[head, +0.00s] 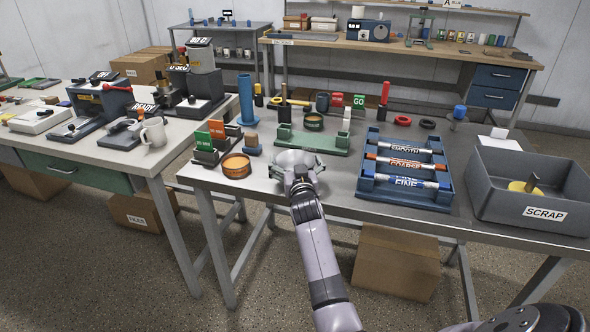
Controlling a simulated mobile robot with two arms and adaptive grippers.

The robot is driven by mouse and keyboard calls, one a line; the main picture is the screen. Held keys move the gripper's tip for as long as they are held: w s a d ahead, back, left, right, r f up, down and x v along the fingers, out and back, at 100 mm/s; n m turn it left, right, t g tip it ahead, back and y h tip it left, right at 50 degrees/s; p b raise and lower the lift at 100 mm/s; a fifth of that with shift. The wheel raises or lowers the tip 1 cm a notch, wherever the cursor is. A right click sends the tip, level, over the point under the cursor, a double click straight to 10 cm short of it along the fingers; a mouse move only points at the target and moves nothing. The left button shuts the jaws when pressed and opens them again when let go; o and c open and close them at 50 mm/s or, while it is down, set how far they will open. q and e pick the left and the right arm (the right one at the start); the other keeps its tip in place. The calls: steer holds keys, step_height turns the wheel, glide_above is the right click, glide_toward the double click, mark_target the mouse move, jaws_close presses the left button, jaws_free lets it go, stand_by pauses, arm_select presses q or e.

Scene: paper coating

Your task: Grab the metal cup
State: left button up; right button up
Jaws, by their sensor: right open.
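My right gripper (297,167) is over the front edge of the middle steel table (340,185), just in front of a green stand (318,145). Its fingers are spread. A pale silvery rounded shape shows at the fingers; I cannot tell whether it is a metal cup or part of the gripper. A silvery cylinder (201,54) sits on top of a dark machine at the back of that table. My left gripper is not in view.
An orange tin (236,166) and a block with colored cards (211,150) stand left of the gripper. A blue rack (405,198) of labeled rods stands to the right, then a grey SCRAP bin (530,200). Bare tabletop shows between gripper and rack.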

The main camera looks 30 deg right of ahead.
steer(key=shift+s+a+r, duration=0.1)
steer(key=shift+s+r, duration=0.1)
steer(key=shift+r, duration=0.1)
steer(key=shift+s+a+r, duration=0.1)
steer(key=shift+a, duration=0.05)
steer(key=shift+c, duration=0.5)
steer(key=shift+f, duration=0.2)
steer(key=c, duration=0.4)
steer(key=shift+c, duration=1.9)
steer(key=shift+r, duration=0.1)
